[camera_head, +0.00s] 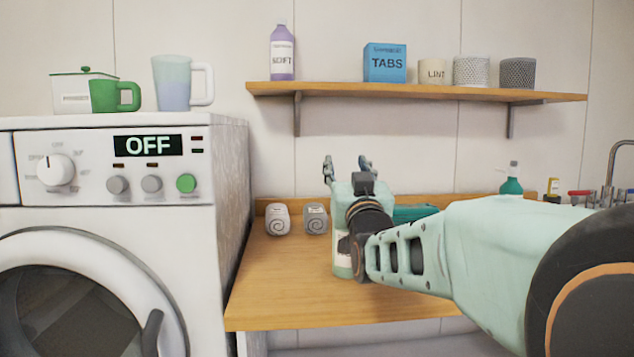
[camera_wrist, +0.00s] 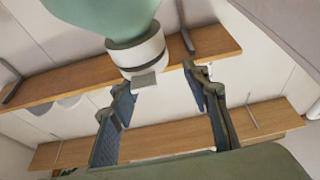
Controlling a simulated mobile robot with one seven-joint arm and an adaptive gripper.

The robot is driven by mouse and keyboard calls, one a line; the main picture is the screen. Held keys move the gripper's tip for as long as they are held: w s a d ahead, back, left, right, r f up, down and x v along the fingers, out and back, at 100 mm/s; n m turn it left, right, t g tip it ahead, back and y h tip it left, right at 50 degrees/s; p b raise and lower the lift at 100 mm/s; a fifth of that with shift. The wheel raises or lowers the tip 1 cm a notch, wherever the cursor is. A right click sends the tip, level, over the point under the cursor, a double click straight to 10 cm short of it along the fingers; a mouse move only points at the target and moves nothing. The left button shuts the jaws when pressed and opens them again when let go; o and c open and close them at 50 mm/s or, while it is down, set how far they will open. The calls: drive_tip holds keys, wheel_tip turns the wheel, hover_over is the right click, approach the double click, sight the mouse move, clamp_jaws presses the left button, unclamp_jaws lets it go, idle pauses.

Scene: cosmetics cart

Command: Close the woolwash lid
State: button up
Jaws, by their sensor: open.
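A pale green bottle with a white label, apparently the woolwash (camera_head: 342,262), stands on the wooden counter. My wrist and gripper hide its top in the head view. In the wrist view, which looks upside down, the pale green bottle (camera_wrist: 105,14) shows with a white collar (camera_wrist: 137,52) and a small grey piece (camera_wrist: 144,80) at its end, apparently the lid. Whether the lid stands open is unclear. My gripper (camera_head: 348,168) is open and empty, with its fingers upward; in the wrist view the fingers (camera_wrist: 155,85) lie either side of the grey piece, no contact visible.
Two rolled towels (camera_head: 296,218) lie left of the bottle. A washing machine (camera_head: 110,220) stands at the left. A wall shelf (camera_head: 420,92) with a softener bottle, a tabs box and pots runs above. A green pump bottle (camera_head: 511,182) stands at the right.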

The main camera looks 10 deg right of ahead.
wheel_tip(320, 180, up, 6)
drive_tip(key=shift+r, duration=0.2)
